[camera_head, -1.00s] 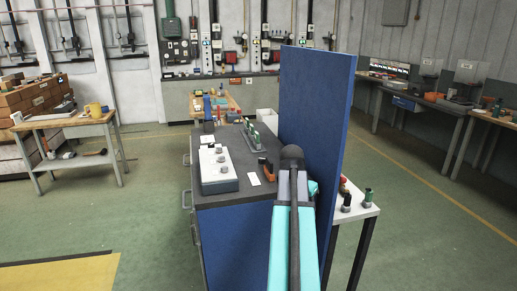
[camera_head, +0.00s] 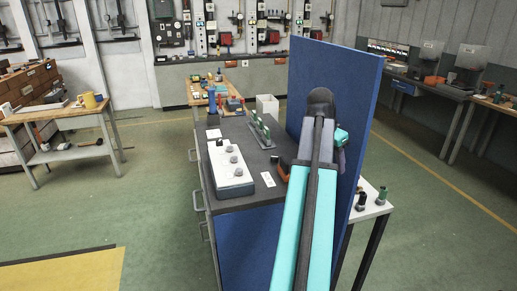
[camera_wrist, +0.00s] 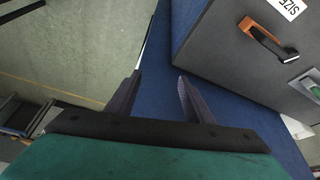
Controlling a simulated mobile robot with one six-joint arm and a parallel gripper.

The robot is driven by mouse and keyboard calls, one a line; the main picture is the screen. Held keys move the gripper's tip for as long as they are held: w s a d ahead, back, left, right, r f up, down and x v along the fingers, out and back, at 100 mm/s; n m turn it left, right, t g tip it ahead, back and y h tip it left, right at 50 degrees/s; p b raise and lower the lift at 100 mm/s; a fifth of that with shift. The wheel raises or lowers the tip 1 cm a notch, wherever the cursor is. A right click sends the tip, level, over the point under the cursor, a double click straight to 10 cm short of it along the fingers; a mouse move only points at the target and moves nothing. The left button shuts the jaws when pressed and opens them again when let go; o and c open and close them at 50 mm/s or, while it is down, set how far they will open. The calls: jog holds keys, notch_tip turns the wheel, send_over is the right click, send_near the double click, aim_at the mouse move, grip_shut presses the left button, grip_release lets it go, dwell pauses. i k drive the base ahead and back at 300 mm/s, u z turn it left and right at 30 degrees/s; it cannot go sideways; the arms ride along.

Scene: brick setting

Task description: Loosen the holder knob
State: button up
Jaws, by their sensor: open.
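I cannot tell which part is the holder knob.
A tall blue panel (camera_head: 362,90) rises along the cabinet's right side, close to my arm. A small white table (camera_head: 372,206) with dark and green items stands behind it. A white "SIZE" label (camera_wrist: 289,7) lies on the cabinet top. Open green floor lies left.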

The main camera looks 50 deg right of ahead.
aim_at(274, 158)
jog(key=z, duration=0.05)
jog(key=i, duration=1.05)
